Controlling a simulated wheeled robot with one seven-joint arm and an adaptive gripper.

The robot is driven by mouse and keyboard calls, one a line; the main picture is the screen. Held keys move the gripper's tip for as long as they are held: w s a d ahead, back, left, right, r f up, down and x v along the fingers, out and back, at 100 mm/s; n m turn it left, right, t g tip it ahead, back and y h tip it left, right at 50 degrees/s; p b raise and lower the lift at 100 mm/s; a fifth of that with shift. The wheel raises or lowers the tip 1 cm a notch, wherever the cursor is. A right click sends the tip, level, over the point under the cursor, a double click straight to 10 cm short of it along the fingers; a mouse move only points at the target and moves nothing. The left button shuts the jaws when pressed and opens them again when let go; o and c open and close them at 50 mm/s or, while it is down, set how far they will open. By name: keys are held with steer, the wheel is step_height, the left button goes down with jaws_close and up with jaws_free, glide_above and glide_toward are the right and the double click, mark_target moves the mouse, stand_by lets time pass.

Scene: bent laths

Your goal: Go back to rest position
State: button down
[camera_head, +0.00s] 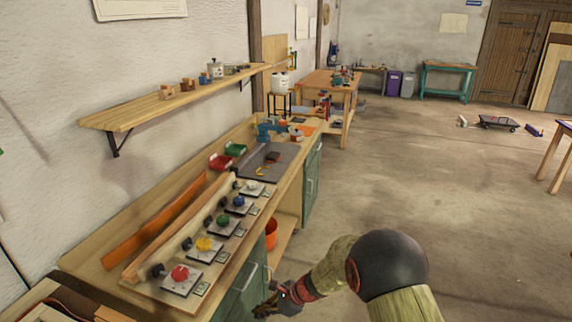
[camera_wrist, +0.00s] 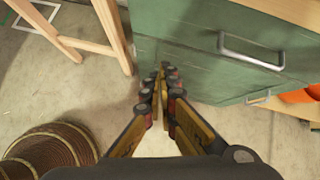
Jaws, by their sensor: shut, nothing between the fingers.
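My gripper (camera_head: 268,308) hangs at the end of my arm in the head view, low in front of the green cabinet under the workbench. In the wrist view my gripper (camera_wrist: 162,72) has its yellow and black fingers together at the tips, with nothing between them. An orange-brown lath (camera_head: 150,222) and a paler lath (camera_head: 170,238) lie on the workbench (camera_head: 95,262), above and left of my gripper.
A row of plates with coloured knobs, including a red one (camera_head: 180,273), runs along the bench. An orange bucket (camera_head: 271,233) stands on the lower shelf.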

steer(key=s+d+r+n+g+h, duration=0.1)
steer(key=s+d+r+n, duration=0.35)
steer(key=s, duration=0.25)
steer(key=s+d+r+n+g+h, duration=0.2)
steer(key=s+d+r+n, duration=0.15)
steer(key=s+n, duration=0.25)
steer(key=s+d+r+n+t+h, duration=0.1)
steer(key=s+d+r+n+t, duration=0.1)
steer(key=s+d+r, duration=0.3)
steer(key=s+d+r+n+t+h, duration=0.2)
steer(key=s+d+r, duration=0.3)
steer(key=d+r, duration=0.3)
steer(key=s+d+r+n+t+h, duration=0.2)
steer(key=s+d+r, duration=0.4)
steer(key=r, duration=0.6)
steer(key=shift+d+r+n+t, duration=0.2)
steer(key=shift+d+n+t, duration=0.15)
steer(key=shift+n+t, duration=0.35)
